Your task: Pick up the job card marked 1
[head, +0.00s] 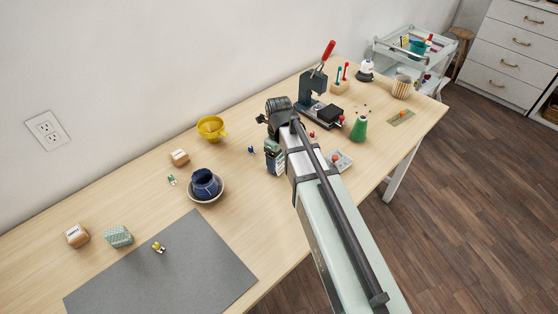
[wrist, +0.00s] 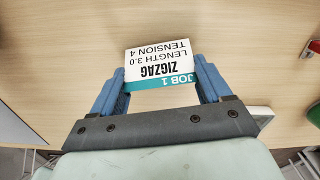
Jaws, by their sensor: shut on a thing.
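The job card marked 1 (wrist: 160,68) is white with a teal band reading "JOB 1" and black print, "ZIGZAG", "LENGTH 3.0", "TENSION 4". It appears upside down in the wrist view. My gripper (wrist: 163,75) is shut on it, with a blue finger at each side edge of the card. Wood tabletop shows behind the card; I cannot tell how high the card is above it. In the head view my gripper (head: 272,158) is over the middle of the table, and my arm hides part of that area.
A blue pot (head: 204,184) in a bowl and a yellow cup (head: 211,127) stand to the left. The grey mat (head: 200,265) is mostly clear.

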